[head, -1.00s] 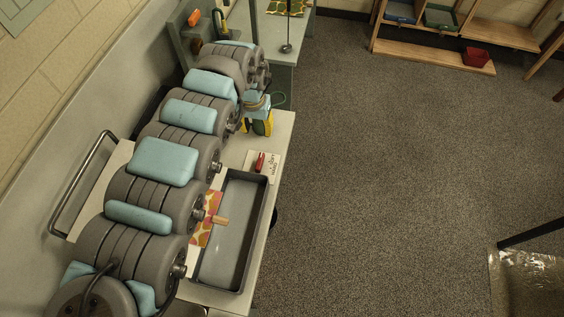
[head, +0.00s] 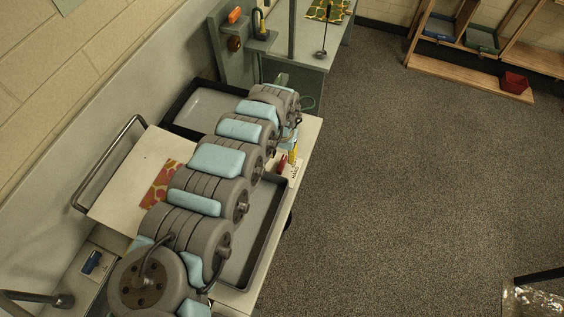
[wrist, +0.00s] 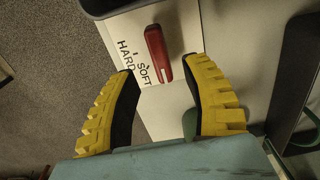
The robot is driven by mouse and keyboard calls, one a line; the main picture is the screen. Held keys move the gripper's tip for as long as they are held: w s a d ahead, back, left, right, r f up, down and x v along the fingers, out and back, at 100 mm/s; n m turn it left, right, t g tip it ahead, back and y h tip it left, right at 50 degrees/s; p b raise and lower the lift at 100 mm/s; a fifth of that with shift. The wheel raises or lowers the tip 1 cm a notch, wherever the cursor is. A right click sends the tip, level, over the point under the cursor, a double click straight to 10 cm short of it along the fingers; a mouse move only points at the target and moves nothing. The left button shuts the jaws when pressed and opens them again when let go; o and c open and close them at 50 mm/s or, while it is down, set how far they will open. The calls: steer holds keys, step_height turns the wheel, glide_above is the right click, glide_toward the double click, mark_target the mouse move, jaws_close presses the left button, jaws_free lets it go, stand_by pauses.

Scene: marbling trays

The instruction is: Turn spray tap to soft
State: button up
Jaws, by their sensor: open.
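The red spray tap handle (wrist: 157,52) lies at the top middle of the wrist view, beside a white label plate (wrist: 131,77) reading HARD and SOFT. One end of the handle lies to the right of the word SOFT. In the head view the handle (head: 281,163) shows small beside my arm, and part of the plate (head: 295,174) shows. My gripper (wrist: 162,67) is open and empty. Its yellow fingers are spread, with the handle's near end about between the tips in the picture. I cannot tell whether they touch it.
A dark-rimmed tray (head: 267,229) stands on the bench beside my arm; another tray (head: 171,118) is behind. A patterned sheet (head: 162,184) lies on a white board (head: 124,166). A green post (head: 231,55) stands at the back.

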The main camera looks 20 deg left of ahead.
mark_target(282, 163)
steer(key=shift+f, duration=2.5)
steer(key=shift+c, duration=0.3)
jaws_close()
